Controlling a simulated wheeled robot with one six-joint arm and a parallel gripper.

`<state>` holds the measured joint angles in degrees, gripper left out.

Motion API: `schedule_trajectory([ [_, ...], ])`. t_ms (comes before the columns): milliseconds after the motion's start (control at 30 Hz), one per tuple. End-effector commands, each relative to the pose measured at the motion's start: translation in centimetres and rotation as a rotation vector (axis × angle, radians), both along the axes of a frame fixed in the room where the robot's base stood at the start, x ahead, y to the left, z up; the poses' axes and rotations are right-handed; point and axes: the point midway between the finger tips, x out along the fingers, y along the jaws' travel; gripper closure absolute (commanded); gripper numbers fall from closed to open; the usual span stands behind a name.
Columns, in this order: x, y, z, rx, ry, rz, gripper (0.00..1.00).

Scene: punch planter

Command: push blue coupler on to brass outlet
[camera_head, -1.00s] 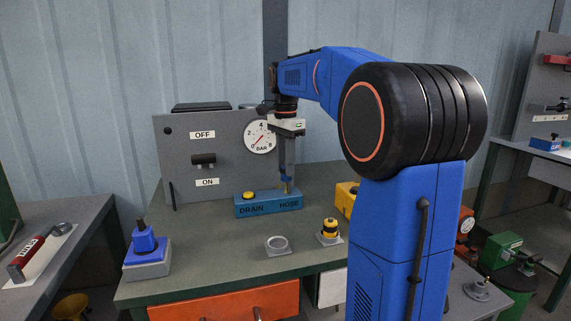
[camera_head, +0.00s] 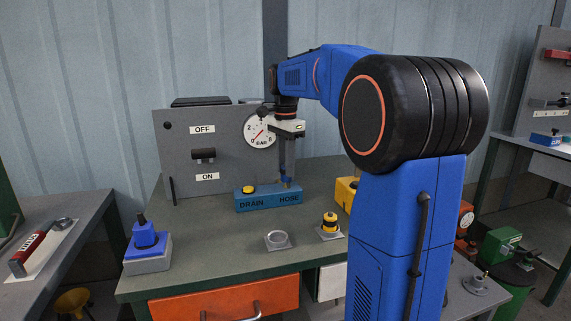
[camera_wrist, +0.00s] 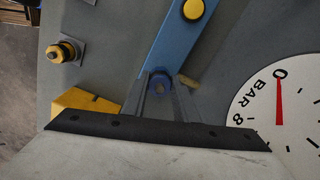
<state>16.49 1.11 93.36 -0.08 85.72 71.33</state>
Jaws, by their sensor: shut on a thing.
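The blue coupler (camera_head: 286,182) is low over the HOSE end of the blue block (camera_head: 255,203) in the head view. In the wrist view the coupler (camera_wrist: 161,84) is a round blue ring with a dark centre, between my fingertips. My gripper (camera_head: 287,179) points straight down and is shut on the coupler. The brass outlet cannot be made out under the coupler in the head view, so I cannot tell how far the coupler sits on it. A small brass-coloured piece (camera_wrist: 187,82) shows beside the right finger in the wrist view.
A grey panel (camera_head: 181,165) with an ON/OFF switch and a pressure gauge (camera_head: 259,131) stands close behind. A yellow knob (camera_head: 249,189) tops the DRAIN end. A blue-and-grey fitting (camera_head: 147,250), a grey ring (camera_head: 278,240) and a yellow-black fitting (camera_head: 329,227) stand on the bench.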

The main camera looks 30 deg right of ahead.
Motion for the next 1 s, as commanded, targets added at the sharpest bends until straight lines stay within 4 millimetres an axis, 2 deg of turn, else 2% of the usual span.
schedule_trajectory([
  [367, 0.0, 0.0, -0.4, 0.0, 0.0, 0.0, 0.96],
  [400, 0.0, 0.0, -0.4, 0.0, 0.0, 0.0, 0.71],
  [500, 0.0, 0.0, -0.4, 0.0, 0.0, 0.0, 0.52],
  [833, 0.0, 0.0, -0.2, 0.0, 0.0, 0.0, 0.52],
  [1000, 0.1, 0.0, 1.5, -0.001, -0.002, 0.0, 0.52],
])
